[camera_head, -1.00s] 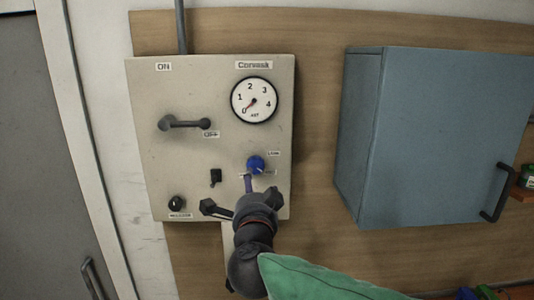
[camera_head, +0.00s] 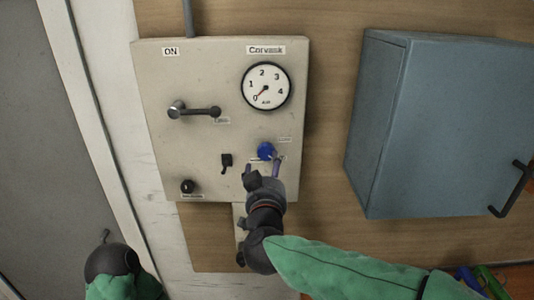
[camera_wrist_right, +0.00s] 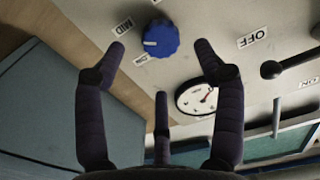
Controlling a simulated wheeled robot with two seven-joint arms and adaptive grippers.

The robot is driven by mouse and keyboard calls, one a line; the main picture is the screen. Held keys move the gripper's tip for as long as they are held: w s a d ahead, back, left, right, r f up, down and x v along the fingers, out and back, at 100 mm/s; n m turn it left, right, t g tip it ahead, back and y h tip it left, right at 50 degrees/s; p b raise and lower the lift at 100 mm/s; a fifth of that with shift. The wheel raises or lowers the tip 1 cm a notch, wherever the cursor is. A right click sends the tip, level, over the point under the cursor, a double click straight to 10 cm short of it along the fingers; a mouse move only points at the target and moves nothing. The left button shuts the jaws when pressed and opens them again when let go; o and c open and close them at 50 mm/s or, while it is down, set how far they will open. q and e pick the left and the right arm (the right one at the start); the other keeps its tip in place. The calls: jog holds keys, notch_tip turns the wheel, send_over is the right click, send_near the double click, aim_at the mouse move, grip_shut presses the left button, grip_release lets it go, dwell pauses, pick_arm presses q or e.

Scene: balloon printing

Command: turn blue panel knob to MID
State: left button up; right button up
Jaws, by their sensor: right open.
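The blue knob (camera_head: 266,151) is on the lower right of the beige panel (camera_head: 215,125). In the right wrist view the blue knob (camera_wrist_right: 160,39) has a white pointer mark on its left side, and a MID label (camera_wrist_right: 124,26) lies to its left. My right gripper (camera_head: 262,168) is just below the knob in the head view. In the right wrist view my right gripper (camera_wrist_right: 160,48) is open, its fingers on either side of the knob and apart from it. My left arm shows at the lower left of the head view; its fingers are not visible.
A gauge (camera_head: 266,86) is above the knob, its needle near 0. A lever handle (camera_head: 194,112), a small black switch (camera_head: 226,161) and a black knob (camera_head: 187,186) are on the panel. A blue-grey cabinet (camera_head: 440,130) stands to the right.

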aim_at(266, 156)
jog(key=w+p, duration=0.1)
jog(key=w, duration=0.6)
jog(key=shift+c, duration=0.3)
jog(key=shift+s, duration=0.1)
jog(key=c, duration=1)
jog(key=shift+f, duration=0.1)
jog(key=shift+c, duration=0.4)
